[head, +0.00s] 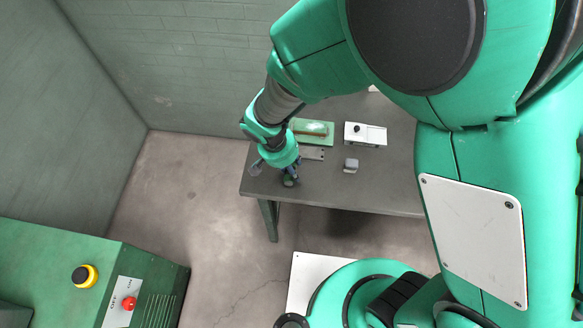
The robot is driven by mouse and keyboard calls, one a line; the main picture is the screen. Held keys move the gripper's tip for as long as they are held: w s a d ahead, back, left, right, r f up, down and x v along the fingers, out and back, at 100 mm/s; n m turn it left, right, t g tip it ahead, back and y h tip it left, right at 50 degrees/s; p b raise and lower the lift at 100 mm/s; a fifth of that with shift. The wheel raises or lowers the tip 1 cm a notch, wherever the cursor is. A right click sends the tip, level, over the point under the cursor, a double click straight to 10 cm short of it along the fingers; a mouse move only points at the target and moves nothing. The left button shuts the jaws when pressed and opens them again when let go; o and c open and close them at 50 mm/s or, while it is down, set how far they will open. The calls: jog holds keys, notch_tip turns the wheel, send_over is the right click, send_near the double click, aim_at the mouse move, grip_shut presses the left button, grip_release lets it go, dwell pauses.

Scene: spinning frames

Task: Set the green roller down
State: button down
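My gripper (290,176) points down at the front left part of the grey table (391,190). A small dark green piece, which looks like the green roller (289,182), shows at its fingertips. The fingers appear closed around it, and they hide part of it. I cannot tell whether the roller touches the tabletop or hangs just above it.
A green tray (299,138) lies behind my gripper, with a flat grey piece (313,153) in front of it. A white box with a black knob (374,135) and a small grey block (351,165) are to the right. A grey item (256,167) lies left. The front right tabletop is clear.

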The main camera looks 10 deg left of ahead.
jog(key=shift+f+b, duration=0.3)
jog(key=shift+f, duration=0.15)
jog(key=c, duration=1.1)
grip_release()
jog(key=shift+r, duration=0.2)
jog(key=shift+a+r+p, duration=0.15)
jog(key=shift+r+p, duration=0.3)
jog(key=shift+r, duration=0.1)
jog(key=p+v, duration=0.1)
jog(key=v, duration=1)
jog(key=shift+p, duration=0.4)
jog(key=shift+r, duration=0.1)
